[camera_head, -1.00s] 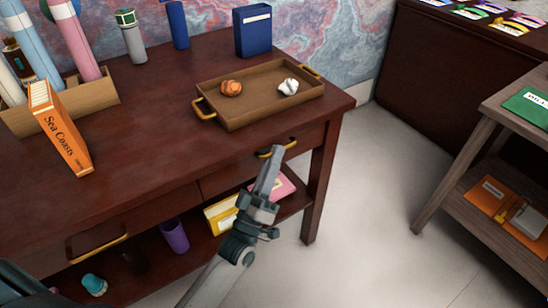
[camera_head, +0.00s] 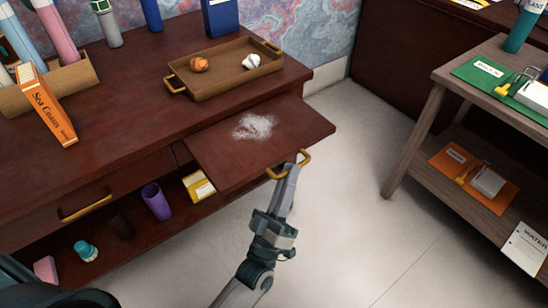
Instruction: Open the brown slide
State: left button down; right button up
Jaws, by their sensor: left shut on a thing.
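The brown slide (camera_head: 225,157) is a flat reddish-brown board pulled out from the right front of the desk (camera_head: 110,128). A whitish patch (camera_head: 254,126) lies on its top. A gold handle (camera_head: 303,158) is on its front edge. My left gripper (camera_head: 290,172) is shut on this handle, and its fingers hide the handle's middle. My right gripper is not in view.
A wooden tray (camera_head: 222,87) with an orange lump (camera_head: 199,64) and a white lump (camera_head: 251,61) sits on the desk. A purple cup (camera_head: 157,199) and a yellow item (camera_head: 198,187) are on the lower shelf. Floor (camera_head: 345,220) is free at right.

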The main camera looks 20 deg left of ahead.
pick_arm(q)
jog(key=s+d, duration=0.5)
jog(key=d, duration=0.2)
jog(key=shift+s+d+p, duration=0.15)
jog(key=shift+s+p, duration=0.2)
jog(key=shift+s, duration=0.05)
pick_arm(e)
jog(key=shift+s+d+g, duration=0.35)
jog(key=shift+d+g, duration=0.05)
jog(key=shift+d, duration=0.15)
pick_arm(q)
jog(key=c, duration=2.1)
grip_release()
jog(key=shift+f, duration=0.1)
